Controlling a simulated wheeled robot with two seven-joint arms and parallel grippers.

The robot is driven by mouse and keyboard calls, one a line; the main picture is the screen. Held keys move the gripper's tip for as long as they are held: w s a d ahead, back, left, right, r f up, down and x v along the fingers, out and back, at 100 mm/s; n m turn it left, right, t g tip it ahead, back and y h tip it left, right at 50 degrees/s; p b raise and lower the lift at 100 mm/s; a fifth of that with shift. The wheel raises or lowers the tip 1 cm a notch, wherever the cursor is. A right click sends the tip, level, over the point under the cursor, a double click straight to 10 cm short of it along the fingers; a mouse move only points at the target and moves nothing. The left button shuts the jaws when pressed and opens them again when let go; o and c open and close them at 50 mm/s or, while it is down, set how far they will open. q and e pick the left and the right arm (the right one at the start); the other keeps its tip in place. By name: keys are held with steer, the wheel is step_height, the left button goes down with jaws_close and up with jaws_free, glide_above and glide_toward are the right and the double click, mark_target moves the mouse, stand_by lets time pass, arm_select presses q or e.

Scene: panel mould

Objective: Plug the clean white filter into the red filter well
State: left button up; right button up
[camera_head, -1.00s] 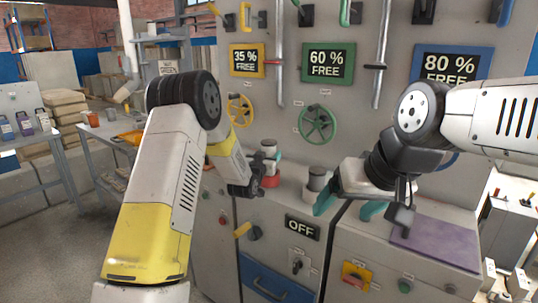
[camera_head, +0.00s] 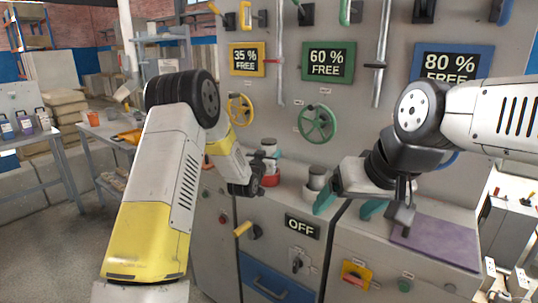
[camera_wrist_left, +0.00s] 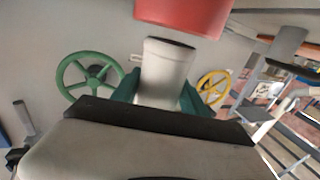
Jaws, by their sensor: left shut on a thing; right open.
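My left gripper (camera_head: 268,164) is shut on the white filter (camera_wrist_left: 166,72), a pale cylinder with a dark end. In the left wrist view the filter stands between green fingertips (camera_wrist_left: 160,95), its dark end close to the red filter well (camera_wrist_left: 185,12). In the head view the red well (camera_head: 271,181) sits on the cabinet top just below the gripper, which partly hides both. I cannot tell whether filter and well touch. My right gripper (camera_head: 349,206) is open, its green fingertips apart and empty, over the cabinet front.
A grey cylinder (camera_head: 316,178) stands on the cabinet top between my grippers. Behind it rises a panel with a yellow handwheel (camera_head: 240,109), a green handwheel (camera_head: 317,123) and vertical pipes. A purple mat (camera_head: 436,240) lies at the right. Side tables stand at the left.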

arm_select(q)
steer(key=shift+f, duration=1.1)
steer(key=shift+f, duration=0.35)
steer(key=shift+f, duration=1.25)
steer(key=o, duration=1.6)
steer(key=shift+f, duration=0.1)
steer(key=v, duration=0.8)
steer(key=shift+w, duration=0.1)
